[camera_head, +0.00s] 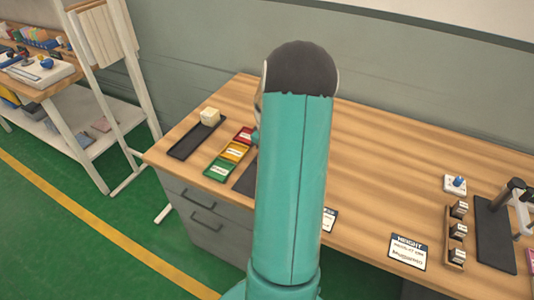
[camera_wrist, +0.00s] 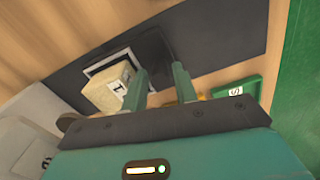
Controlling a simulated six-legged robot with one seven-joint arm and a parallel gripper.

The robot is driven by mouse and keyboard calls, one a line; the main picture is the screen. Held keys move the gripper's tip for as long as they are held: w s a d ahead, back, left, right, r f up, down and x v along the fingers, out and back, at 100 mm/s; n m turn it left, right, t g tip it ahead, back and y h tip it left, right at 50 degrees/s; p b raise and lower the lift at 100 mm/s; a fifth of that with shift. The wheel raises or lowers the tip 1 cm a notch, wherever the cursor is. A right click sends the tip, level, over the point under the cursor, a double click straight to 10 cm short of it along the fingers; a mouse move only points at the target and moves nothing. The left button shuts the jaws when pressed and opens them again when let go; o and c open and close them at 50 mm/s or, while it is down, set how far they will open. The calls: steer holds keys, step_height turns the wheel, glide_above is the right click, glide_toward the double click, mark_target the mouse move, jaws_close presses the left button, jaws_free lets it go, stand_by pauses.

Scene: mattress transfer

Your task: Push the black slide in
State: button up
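In the wrist view, a black flat piece with rounded corners (camera_wrist: 153,46), which looks like the black slide, lies on a long dark grey mat (camera_wrist: 215,25). A cream block (camera_wrist: 110,88) with a black-and-white label sits beside it on a pale-edged square. My gripper (camera_wrist: 158,70) has its two green fingers apart, with nothing visible between them. The left finger overlaps the block's right side in the picture; I cannot tell whether they touch. In the head view, my arm hides the gripper and most of the dark mat (camera_head: 246,180).
Green (camera_head: 219,170), yellow (camera_head: 235,151) and red trays (camera_head: 243,135) lie left of the arm. Beyond them is a black tray (camera_head: 185,145) with a cream block (camera_head: 210,116). The middle of the wooden table (camera_head: 390,165) is clear.

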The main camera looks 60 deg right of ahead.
step_height(320, 180, up, 13)
stand_by(0.3)
